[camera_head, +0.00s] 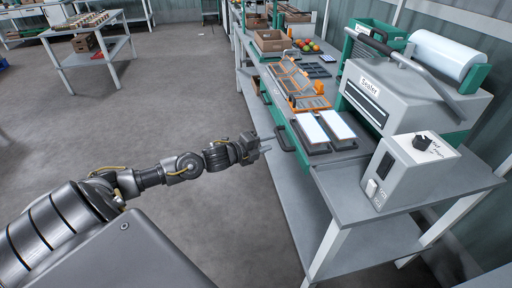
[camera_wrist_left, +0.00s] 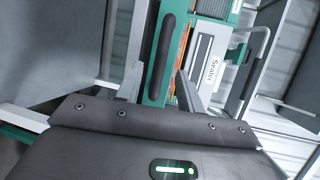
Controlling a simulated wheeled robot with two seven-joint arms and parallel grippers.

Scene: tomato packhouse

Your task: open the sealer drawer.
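The sealer (camera_head: 400,88) is a grey and green machine on the bench at the right, with a "Sealer" label that also shows in the wrist view (camera_wrist_left: 214,68). Its drawer has a long green front (camera_head: 299,150) facing the aisle, with a black bar handle (camera_head: 284,140). In the wrist view the handle (camera_wrist_left: 165,50) stands upright ahead, between the lines of the two fingers. My left gripper (camera_head: 266,146) is open and empty, just short of the handle and apart from it. My right gripper is not in view.
White-topped trays (camera_head: 325,129) and orange frames (camera_head: 291,78) lie by the sealer. A grey control box (camera_head: 407,172) stands at the bench's near end. Crates and tomatoes (camera_head: 307,46) are farther back. The floor (camera_head: 200,100) left of the bench is clear.

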